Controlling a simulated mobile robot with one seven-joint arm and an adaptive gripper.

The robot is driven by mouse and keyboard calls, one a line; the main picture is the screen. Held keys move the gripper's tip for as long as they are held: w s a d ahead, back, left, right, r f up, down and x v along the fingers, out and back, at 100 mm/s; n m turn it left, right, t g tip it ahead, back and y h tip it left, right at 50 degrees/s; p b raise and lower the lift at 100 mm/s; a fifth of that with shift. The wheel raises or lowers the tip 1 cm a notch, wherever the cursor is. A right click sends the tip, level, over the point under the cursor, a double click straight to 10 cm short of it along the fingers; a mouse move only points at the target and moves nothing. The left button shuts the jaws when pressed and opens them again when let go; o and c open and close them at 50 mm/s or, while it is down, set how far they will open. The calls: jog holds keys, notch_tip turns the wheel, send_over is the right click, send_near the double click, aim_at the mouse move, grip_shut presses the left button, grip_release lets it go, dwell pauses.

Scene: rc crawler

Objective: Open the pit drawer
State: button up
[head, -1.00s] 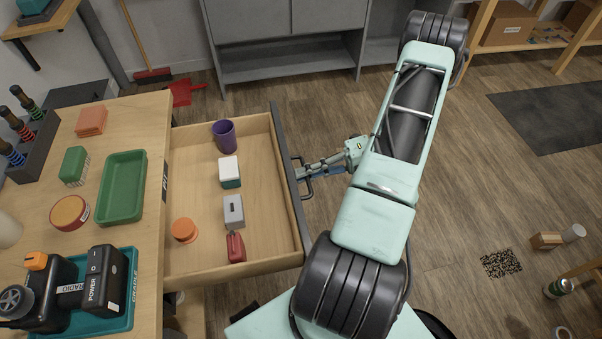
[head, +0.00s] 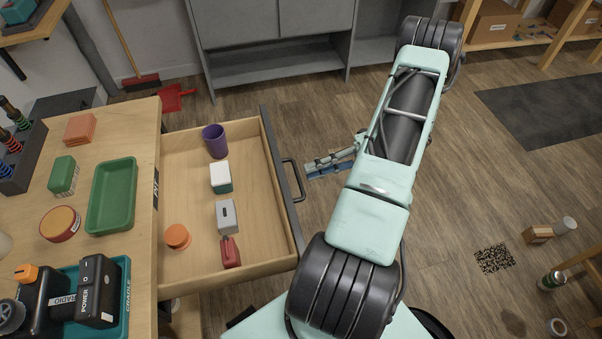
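The pit drawer (head: 187,265) is a light wooden drawer with a dark grey front, at the left centre of the head view. It stands pulled far out of the wooden bench, its inside in plain sight. Its dark bar handle (head: 299,181) is on the outer side of the front. My gripper (head: 309,171) is just right of the handle, apart from it and empty. Its two fingers look parted and point left toward the drawer front. My arm partly hides the gripper's base.
The drawer holds a purple cup (head: 215,141), a white-and-green block (head: 221,178), a grey block (head: 227,216), a red item (head: 230,253) and an orange piece (head: 177,236). A green tray (head: 112,195) is on the bench.

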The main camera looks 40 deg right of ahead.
jog(key=v, duration=0.7)
dwell(0.5)
